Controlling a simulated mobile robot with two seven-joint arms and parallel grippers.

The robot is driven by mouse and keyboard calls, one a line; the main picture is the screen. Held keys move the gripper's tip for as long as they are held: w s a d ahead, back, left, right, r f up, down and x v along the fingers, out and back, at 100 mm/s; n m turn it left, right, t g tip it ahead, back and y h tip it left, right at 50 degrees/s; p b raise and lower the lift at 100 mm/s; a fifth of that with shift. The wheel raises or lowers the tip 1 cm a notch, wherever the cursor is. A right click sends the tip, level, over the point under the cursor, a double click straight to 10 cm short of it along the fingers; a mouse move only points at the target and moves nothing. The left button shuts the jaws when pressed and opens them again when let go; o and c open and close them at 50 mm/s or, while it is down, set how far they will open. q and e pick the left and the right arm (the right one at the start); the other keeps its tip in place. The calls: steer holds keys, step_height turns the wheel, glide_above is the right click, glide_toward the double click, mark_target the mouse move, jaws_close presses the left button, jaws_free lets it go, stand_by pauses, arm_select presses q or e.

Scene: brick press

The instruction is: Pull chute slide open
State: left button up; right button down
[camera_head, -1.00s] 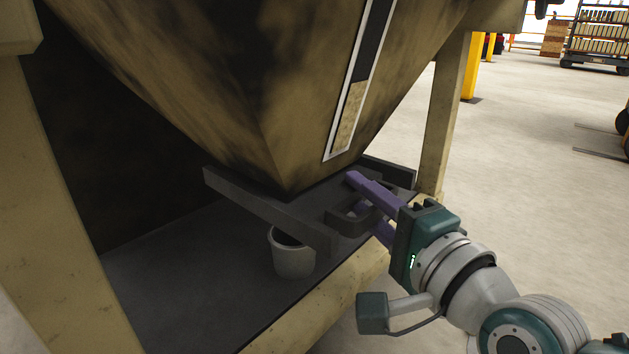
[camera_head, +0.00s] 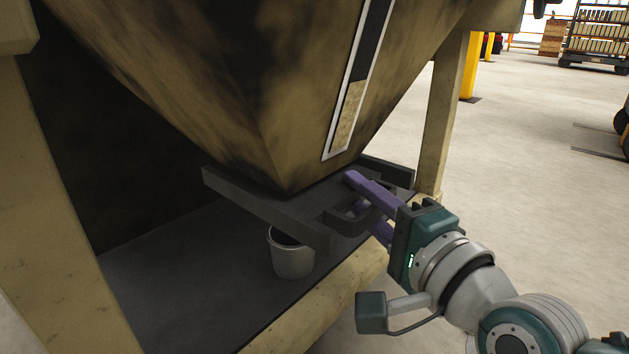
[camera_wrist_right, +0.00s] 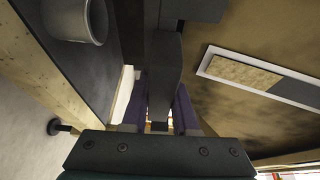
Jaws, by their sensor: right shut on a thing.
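The chute slide (camera_head: 345,220) is a dark grey plate with a loop handle, under the tip of the large stained hopper (camera_head: 270,130). My right gripper (camera_head: 362,200), with purple fingers, reaches in from the right and is shut on the handle. In the right wrist view, the dark handle bar (camera_wrist_right: 163,75) runs between the two purple fingers. The slide sits between two dark rails, the near one (camera_head: 260,210) showing clearly. How far the slide is open cannot be told. My left gripper is not in view.
A grey bucket (camera_head: 290,256) stands on the dark shelf (camera_head: 190,290) below the near rail; it also shows in the wrist view (camera_wrist_right: 75,18). Cream frame posts stand left (camera_head: 60,230) and right (camera_head: 445,110). Open floor lies to the right.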

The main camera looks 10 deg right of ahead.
steer(key=s+d+p, duration=0.2)
steer(key=s+d, duration=0.4)
steer(key=s, duration=0.1)
steer(key=shift+s+p, duration=0.4)
steer(key=c, duration=0.7)
jaws_free()
steer(key=shift+a, duration=0.1)
